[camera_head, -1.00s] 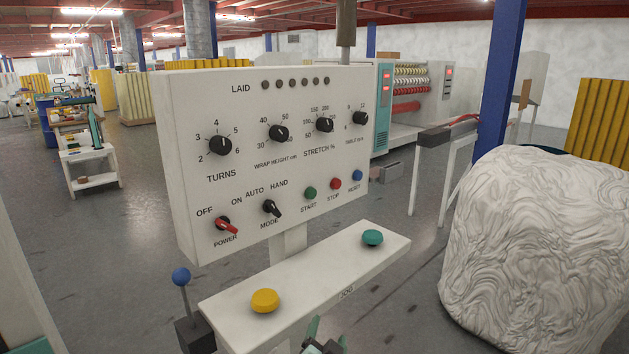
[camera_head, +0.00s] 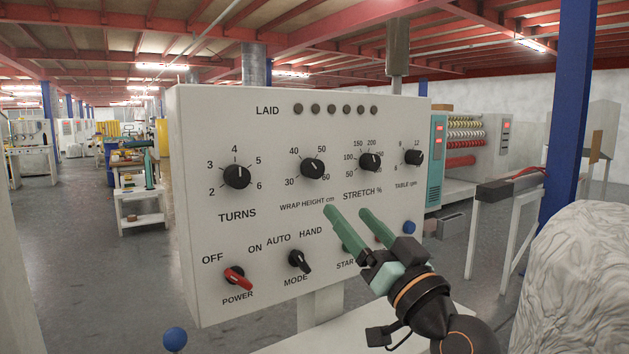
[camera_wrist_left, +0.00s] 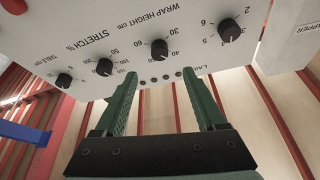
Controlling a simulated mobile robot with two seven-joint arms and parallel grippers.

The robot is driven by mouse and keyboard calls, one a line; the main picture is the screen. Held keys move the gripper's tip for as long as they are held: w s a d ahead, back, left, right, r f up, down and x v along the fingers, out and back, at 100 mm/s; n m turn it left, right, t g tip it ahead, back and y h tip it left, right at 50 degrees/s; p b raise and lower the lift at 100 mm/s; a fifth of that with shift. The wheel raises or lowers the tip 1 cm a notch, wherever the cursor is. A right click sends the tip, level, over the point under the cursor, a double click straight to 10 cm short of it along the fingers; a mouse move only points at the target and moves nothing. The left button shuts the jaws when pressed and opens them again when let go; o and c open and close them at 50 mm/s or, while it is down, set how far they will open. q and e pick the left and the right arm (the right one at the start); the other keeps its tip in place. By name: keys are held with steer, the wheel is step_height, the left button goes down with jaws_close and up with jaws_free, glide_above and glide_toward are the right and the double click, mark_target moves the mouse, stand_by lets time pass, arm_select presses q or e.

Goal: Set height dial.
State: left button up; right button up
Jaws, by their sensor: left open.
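The height dial is the black WRAP HEIGHT cm knob (camera_head: 312,168) on the upright white control panel (camera_head: 215,130), with marks 30 to 60 around it. Its pointer is too small to read surely. My left gripper (camera_head: 346,212) is in front of the panel, below and right of that knob in the head view, its two green fingers apart and nothing between them. The wrist view shows the panel upside down, with the height knob (camera_wrist_left: 159,47) ahead of the gap between the fingertips (camera_wrist_left: 160,76); neither finger is around it. My right gripper is not in view.
Beside the height dial are the TURNS knob (camera_head: 237,176) and the STRETCH knob (camera_head: 370,162). Below are the red POWER switch (camera_head: 235,277) and the MODE switch (camera_head: 299,261). My gripper partly hides the START and STOP buttons. A large wrapped bundle (camera_head: 580,290) stands at the right.

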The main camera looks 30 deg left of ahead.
arm_select(q)
steer(key=p, duration=0.5)
glide_toward(316, 173)
steer(key=r+x, duration=0.1)
steer(key=x, duration=0.4)
steer(key=p+x, duration=0.2)
steer(key=shift+w+a+f, duration=0.15)
steer(key=shift+a+f, duration=0.05)
steer(key=shift+a, duration=0.1)
steer(key=shift+w+a, duration=0.25)
steer(key=shift+a, duration=0.15)
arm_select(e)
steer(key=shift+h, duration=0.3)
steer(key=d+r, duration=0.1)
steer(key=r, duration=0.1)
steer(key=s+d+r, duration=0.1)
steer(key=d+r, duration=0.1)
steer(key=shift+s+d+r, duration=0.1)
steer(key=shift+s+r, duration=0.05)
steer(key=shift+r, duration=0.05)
arm_select(q)
jaws_close()
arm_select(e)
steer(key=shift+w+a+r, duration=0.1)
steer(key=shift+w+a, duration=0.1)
